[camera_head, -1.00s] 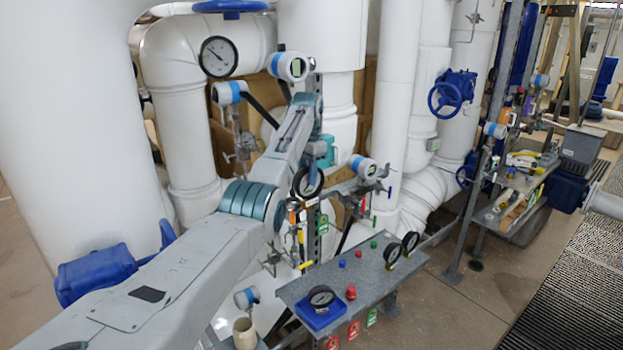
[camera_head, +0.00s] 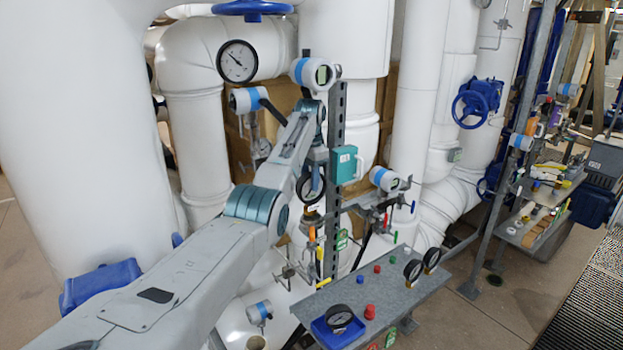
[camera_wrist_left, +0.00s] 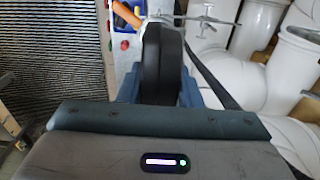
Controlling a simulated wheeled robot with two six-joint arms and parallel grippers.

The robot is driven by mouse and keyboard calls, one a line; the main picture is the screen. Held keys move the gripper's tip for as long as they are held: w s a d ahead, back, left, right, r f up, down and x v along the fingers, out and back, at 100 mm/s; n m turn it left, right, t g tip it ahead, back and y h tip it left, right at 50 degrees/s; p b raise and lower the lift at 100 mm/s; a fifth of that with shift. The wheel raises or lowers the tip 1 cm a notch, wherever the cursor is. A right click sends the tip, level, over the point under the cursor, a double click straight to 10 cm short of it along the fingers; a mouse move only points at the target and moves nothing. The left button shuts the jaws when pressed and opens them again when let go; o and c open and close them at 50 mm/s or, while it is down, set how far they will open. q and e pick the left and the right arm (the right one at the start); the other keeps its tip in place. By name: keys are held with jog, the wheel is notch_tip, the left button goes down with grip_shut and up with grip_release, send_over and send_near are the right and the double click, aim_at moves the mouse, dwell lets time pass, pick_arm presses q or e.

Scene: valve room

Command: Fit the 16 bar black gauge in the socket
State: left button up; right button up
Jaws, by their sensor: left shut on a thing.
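My left gripper (camera_head: 315,170) is shut on a black-rimmed gauge (camera_head: 309,188). The gauge hangs upright below the wrist, just left of the slotted grey post, its face too oblique to read. In the left wrist view the gauge (camera_wrist_left: 162,60) is edge-on between the blue-grey fingers. A small fitting with a pale label (camera_head: 312,213) shows just under the gauge; I cannot tell whether it is the socket or whether they touch. My right gripper is not in view.
A grey shelf (camera_head: 385,300) below carries a gauge (camera_head: 338,317) in a blue tray and two black gauges (camera_head: 413,270) at its right end. A teal box (camera_head: 346,165) is on the slotted post (camera_head: 334,230). Coloured-handled valves and white transmitters crowd nearby.

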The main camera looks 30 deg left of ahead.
pick_arm(q)
jog(key=shift+d+r, duration=0.1)
jog(key=shift+d, duration=0.2)
jog(key=shift+d+r, duration=0.1)
jog(key=shift+d, duration=0.1)
jog(key=shift+a, duration=0.45)
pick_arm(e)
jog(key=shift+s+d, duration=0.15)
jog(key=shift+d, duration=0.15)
pick_arm(q)
jog(key=shift+d, duration=0.1)
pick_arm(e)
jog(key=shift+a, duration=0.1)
